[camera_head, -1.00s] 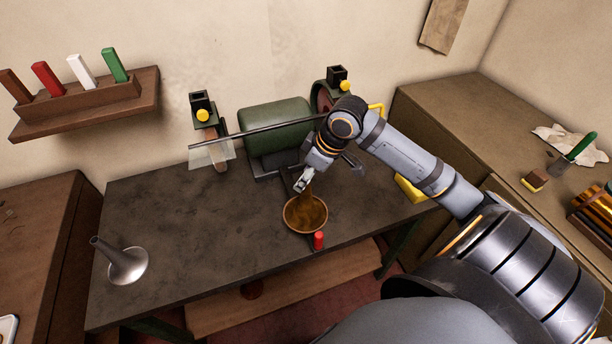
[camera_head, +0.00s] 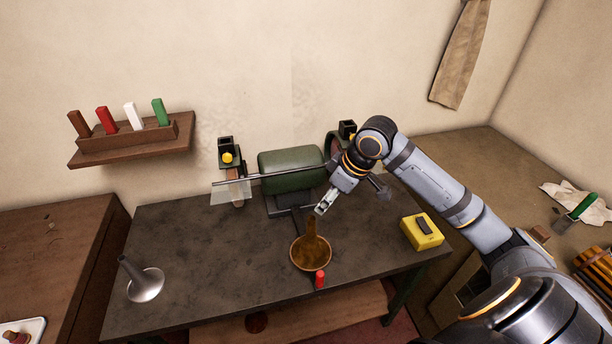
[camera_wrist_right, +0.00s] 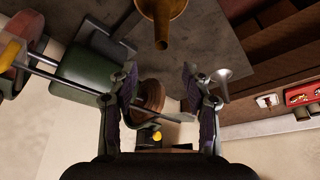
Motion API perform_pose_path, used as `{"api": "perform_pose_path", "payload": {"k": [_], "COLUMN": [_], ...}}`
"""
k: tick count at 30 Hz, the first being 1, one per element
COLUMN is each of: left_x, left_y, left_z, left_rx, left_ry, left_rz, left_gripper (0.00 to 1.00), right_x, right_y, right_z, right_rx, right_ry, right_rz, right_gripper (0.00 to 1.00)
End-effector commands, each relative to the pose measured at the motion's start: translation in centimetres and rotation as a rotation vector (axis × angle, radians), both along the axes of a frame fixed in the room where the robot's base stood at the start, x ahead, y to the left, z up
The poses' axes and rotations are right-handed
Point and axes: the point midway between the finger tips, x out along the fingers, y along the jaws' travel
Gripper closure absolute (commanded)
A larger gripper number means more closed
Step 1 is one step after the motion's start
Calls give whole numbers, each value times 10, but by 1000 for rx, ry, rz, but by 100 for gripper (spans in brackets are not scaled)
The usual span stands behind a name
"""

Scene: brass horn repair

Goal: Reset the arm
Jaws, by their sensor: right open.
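My right gripper (camera_head: 322,207) is open and empty, with its arm reaching in from the right over the bench. Its two fingers also show spread apart in the right wrist view (camera_wrist_right: 160,78). A brass horn bell (camera_head: 310,254) is on the bench just below the gripper, its narrow stem pointing up toward the fingertips. In the right wrist view the brass bell (camera_wrist_right: 162,16) is at the top edge, clear of the fingers. My left gripper is not in view.
A green polishing machine (camera_head: 291,168) with a long shaft stands behind my gripper. A silver bell (camera_head: 145,284) is at the bench's left, a yellow box (camera_head: 421,232) at its right, and a red cylinder (camera_head: 320,279) at the front edge. The bench's left-middle is clear.

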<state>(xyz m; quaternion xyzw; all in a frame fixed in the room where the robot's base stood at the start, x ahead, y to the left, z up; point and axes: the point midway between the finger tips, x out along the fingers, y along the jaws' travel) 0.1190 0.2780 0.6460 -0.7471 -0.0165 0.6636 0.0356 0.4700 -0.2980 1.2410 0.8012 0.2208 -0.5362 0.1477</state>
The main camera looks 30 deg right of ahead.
Motion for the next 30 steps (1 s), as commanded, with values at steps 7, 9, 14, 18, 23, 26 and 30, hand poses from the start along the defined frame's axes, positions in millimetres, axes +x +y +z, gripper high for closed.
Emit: {"api": "perform_pose_path", "payload": {"k": [7,9,14,18,23,26,30], "left_x": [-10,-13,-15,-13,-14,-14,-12], "left_y": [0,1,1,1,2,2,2], "left_z": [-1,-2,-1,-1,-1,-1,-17], "left_rx": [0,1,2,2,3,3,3], "left_ry": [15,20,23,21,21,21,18], "left_rz": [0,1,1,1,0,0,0], "left_gripper": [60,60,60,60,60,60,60], "right_x": [-4,-13,-52,-88,-128,-156,-146], "right_y": [8,22,56,68,67,61,53], "right_z": [-15,-43,-111,-142,-162,-168,-229], "right_rx": [3,5,0,-22,-67,-109,-126], "right_ry": [4,9,6,9,29,50,66], "right_rz": [-2,-16,-114,-232,-379,-476,-483], "right_gripper": [51,51,51,51,51,51,51]}}
